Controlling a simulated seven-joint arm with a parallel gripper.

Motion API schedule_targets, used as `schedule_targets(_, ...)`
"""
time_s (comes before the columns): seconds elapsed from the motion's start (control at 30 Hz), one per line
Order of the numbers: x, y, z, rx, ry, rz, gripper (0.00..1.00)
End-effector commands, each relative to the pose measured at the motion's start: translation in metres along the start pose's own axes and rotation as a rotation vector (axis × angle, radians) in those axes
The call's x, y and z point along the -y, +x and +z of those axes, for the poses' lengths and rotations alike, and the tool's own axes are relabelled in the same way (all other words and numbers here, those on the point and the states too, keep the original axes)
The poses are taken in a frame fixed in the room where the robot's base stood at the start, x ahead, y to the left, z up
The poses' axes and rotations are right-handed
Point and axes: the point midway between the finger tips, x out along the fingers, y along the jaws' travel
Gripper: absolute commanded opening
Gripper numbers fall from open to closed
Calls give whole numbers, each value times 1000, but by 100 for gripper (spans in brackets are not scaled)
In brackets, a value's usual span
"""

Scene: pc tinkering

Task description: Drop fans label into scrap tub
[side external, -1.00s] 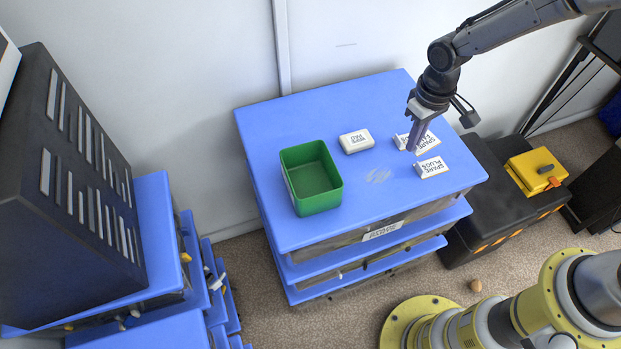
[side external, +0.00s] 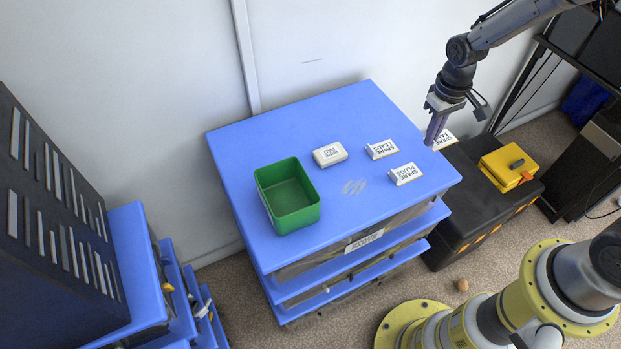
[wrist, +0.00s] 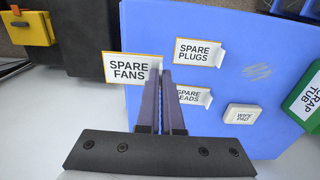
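The fans label (side external: 445,139), a white tag with a yellow border reading "SPARE FANS", also shows in the wrist view (wrist: 129,69). My gripper (side external: 434,140) is above the right edge of the blue table, its fingers pointing down. In the wrist view my gripper (wrist: 160,72) is shut on the label's upright tab, with the printed face out to the left of the fingers. The green scrap tub (side external: 310,214) stands open on the left part of the table, and no contents show. Part of its lettered side (wrist: 306,100) shows at the right of the wrist view.
On the table (side external: 352,225) are the leads label (side external: 382,149), the plugs label (side external: 405,174) and a white wipe pad (side external: 329,154), between my gripper and the tub. A black case (side external: 465,205) with a yellow box (side external: 507,165) stands right of the table.

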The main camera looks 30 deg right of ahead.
Motion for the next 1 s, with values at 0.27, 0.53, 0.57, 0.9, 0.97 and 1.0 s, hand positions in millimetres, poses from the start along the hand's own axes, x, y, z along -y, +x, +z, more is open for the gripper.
schedule_targets(0.27,0,0,2,1,-36,0,0)
schedule_targets(0.53,9,-18,-11,-5,-302,1,0)
schedule_targets(0.57,14,-21,-15,-4,-349,1,0)
schedule_targets(0.9,127,-61,-52,-4,-934,1,0)
schedule_targets(0.97,154,-67,-52,-3,-1034,0,0)
schedule_targets(1.0,171,-72,-52,-3,-1096,0,0)
